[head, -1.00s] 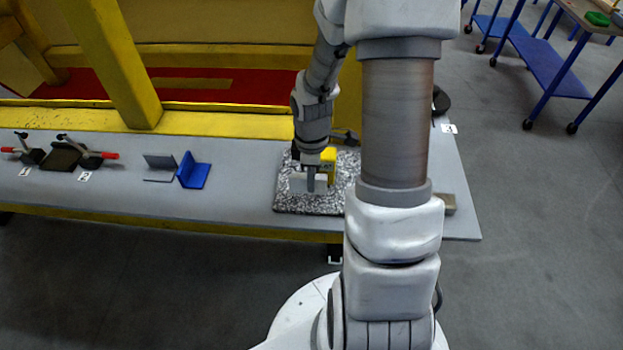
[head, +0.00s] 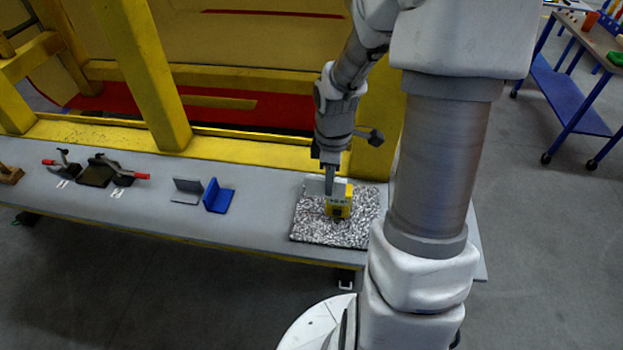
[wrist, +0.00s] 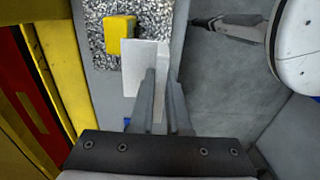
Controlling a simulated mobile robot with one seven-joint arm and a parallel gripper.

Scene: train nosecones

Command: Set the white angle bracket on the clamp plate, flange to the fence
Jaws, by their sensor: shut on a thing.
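The white angle bracket (wrist: 139,66) is between the fingers of my gripper (wrist: 160,92), as the wrist view shows. In the head view my gripper (head: 330,190) is over the speckled pad, and a pale part of the bracket (head: 314,186) shows to its left. I cannot tell whether the bracket touches the pad. The dark clamp plate (head: 95,175) lies far left on the bench, with red-handled toggle clamps (head: 135,176) around it. Its fence is too small to make out.
A yellow block (head: 340,205) stands on the speckled pad (head: 310,229), close by my gripper. A blue angle bracket (head: 219,197) and a grey one (head: 187,189) stand between pad and clamps. Yellow posts (head: 150,75) rise behind the bench. Bare bench (head: 255,215) separates pad and blue bracket.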

